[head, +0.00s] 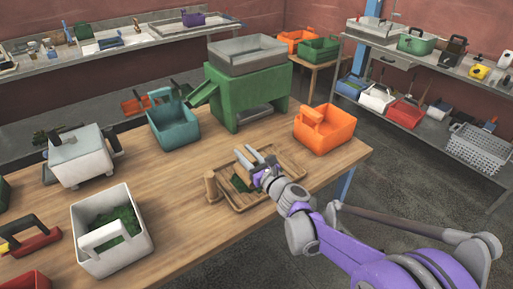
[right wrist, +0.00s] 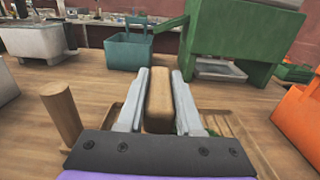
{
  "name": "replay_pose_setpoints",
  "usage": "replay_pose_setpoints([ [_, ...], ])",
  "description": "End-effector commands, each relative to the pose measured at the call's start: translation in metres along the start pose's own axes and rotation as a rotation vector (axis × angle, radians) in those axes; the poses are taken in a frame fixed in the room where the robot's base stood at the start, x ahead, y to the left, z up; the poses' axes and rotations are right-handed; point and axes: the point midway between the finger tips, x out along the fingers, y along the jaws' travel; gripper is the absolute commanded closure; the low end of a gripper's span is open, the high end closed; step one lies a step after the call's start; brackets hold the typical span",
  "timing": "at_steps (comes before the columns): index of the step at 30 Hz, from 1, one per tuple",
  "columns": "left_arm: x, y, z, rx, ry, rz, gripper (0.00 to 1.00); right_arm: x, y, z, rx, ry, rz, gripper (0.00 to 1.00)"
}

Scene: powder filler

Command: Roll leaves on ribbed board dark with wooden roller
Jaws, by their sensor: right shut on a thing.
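The ribbed board (head: 282,186) is a shallow brown wooden tray near the front edge of the wooden table. A patch of dark green leaves (head: 240,183) lies on it, partly hidden by my right gripper. My right gripper (head: 257,157) is over the board, its two grey fingers shut on a light wooden piece, likely the wooden roller (right wrist: 159,98). This piece looks like a rounded block between the fingers in the right wrist view, and its underside is hidden. I cannot tell whether it touches the leaves. My left gripper is not in view.
A short upright wooden cylinder (head: 212,187) stands at the board's left edge. An orange bin (head: 325,130) is to the right, a green machine (head: 250,95) behind, and a teal bin (head: 173,127) and a white bin with leaves (head: 112,233) are to the left.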

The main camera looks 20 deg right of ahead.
Motion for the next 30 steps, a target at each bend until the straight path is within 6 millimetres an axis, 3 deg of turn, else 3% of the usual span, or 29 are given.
replay_pose_setpoints([
  [10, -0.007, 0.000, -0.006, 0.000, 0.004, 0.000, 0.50, 0.000, 0.051, 0.002, 0.001, 0.000, 0.004, 1.00],
  [19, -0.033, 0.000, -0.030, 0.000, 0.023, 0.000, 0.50, 0.001, 0.046, 0.048, -0.001, -0.002, -0.001, 1.00],
  [30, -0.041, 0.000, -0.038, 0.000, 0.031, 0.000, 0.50, 0.000, 0.046, 0.065, 0.000, 0.000, -0.001, 1.00],
])
